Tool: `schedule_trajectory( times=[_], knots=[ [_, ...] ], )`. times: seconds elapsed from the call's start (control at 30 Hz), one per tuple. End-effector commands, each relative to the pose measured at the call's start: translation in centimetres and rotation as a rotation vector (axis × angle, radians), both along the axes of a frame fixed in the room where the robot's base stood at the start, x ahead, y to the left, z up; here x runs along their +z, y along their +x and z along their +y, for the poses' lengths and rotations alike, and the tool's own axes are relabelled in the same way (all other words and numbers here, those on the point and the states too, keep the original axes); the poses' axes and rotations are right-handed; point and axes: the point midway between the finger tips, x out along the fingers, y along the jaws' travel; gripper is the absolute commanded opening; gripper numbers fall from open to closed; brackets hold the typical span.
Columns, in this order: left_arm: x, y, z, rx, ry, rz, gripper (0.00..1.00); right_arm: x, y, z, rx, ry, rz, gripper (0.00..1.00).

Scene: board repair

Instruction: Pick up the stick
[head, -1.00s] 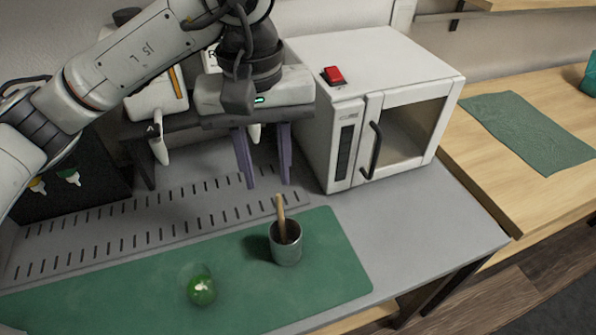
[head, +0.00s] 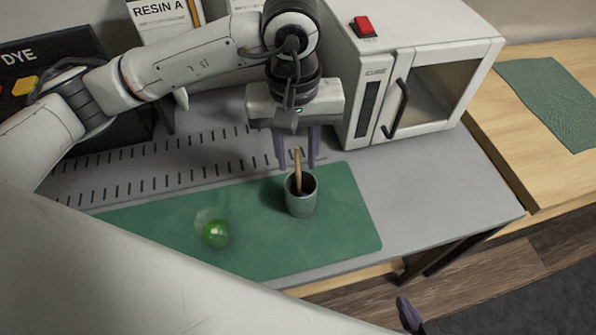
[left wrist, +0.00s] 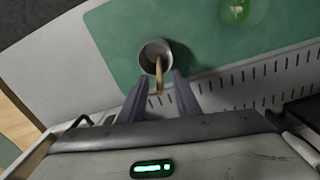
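The wooden stick (head: 298,170) stands slightly tilted in a grey cup (head: 301,199) on the green mat (head: 345,225). My left gripper (head: 297,160) is open, its purple fingers pointing down just behind and above the cup. In the left wrist view the stick (left wrist: 159,75) rises from the cup (left wrist: 150,54) and its upper end lies between the two fingers (left wrist: 157,88), with no clear contact. The stick's lower end is hidden inside the cup. Of my right gripper only a purple fingertip (head: 408,314) shows at the bottom of the head view.
A translucent green ball-like object (head: 215,232) is on the mat left of the cup. A white oven-like box (head: 400,85) with a red switch (head: 364,27) stands behind to the right. A slotted grey strip (head: 190,165) runs behind the mat. The grey table right of the mat is clear.

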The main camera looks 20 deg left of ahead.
Motion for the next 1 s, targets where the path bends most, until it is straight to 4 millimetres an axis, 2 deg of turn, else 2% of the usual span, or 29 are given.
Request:
schedule_trajectory(
  times=[0.2,0.37,0.4,0.8,0.87,1.0],
  knots=[
    [-0.1,0.0,0.0,0.001,0.0,-0.001,0.29,0.0,0.0,0.0,-0.001,-0.001,0.0,0.0],
    [0.0,0.0,0.0,0.001,0.0,-0.001,0.02,0.0,0.0,-0.1,-0.001,-0.001,0.0,0.0],
    [0.0,0.0,0.0,0.001,0.0,-0.001,0.0,0.0,0.0,-0.1,-0.001,-0.001,0.0,0.0],
    [0.2,0.1,0.0,0.001,0.001,-0.002,0.0,-0.1,0.0,-0.1,-0.001,-0.001,0.0,0.0],
    [0.7,0.1,0.0,0.001,0.001,-0.004,0.0,-0.2,0.0,0.0,0.0,-0.001,0.0,0.0],
    [3.1,0.2,0.0,0.0,0.0,-0.006,0.0,-0.4,0.0,0.0,0.001,-0.001,0.001,0.0]
  ],
)
